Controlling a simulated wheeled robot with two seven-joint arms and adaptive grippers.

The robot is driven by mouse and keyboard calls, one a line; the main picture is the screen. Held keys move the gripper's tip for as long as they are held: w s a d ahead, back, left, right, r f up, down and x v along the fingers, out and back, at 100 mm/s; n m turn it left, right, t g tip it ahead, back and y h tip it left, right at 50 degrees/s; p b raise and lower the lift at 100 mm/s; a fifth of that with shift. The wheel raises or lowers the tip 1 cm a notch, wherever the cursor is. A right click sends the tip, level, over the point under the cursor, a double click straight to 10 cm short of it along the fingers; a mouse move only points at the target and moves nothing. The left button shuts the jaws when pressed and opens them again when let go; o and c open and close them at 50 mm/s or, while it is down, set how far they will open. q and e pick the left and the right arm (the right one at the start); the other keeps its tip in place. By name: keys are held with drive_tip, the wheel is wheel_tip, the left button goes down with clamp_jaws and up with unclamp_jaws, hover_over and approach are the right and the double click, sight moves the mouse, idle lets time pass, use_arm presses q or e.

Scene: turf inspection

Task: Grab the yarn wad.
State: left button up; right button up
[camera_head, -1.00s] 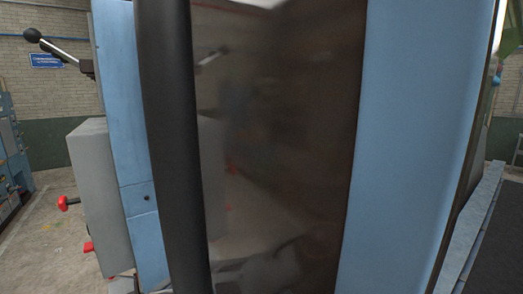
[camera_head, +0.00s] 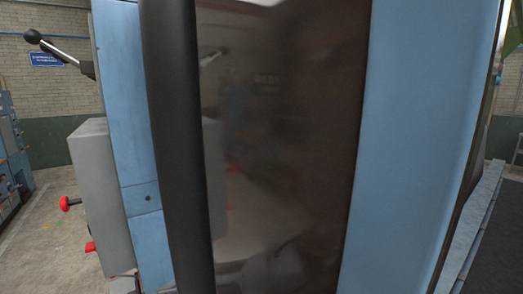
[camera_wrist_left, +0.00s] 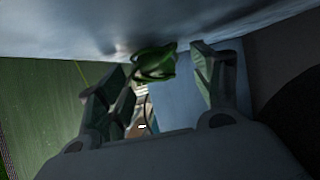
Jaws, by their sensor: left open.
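A green looped bundle (camera_wrist_left: 153,63), which looks like the yarn wad, shows in the left wrist view against a grey-blue surface. My left gripper (camera_wrist_left: 166,75) is open, with one finger on each side of the bundle. The bundle lies between or just beyond the fingertips, and I cannot tell whether they touch it. In the head view neither gripper shows and no yarn wad is visible.
A blue machine panel (camera_head: 420,150) with a dark glossy window (camera_head: 285,150) and a thick black vertical bar (camera_head: 180,150) fills the head view closely. A grey box (camera_head: 100,200) with red knobs and a lever (camera_head: 60,52) stand at left. Floor shows at far left.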

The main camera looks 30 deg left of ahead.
use_arm(q)
drive_tip(key=c, duration=0.8)
drive_tip(key=shift+r, duration=0.2)
drive_tip(key=shift+r+b, duration=0.35)
drive_tip(key=shift+r, duration=0.5)
wheel_tip(320, 180, up, 6)
drive_tip(key=shift+f+b, duration=0.1)
drive_tip(key=shift+b, duration=0.5)
drive_tip(key=shift+r, duration=1.1)
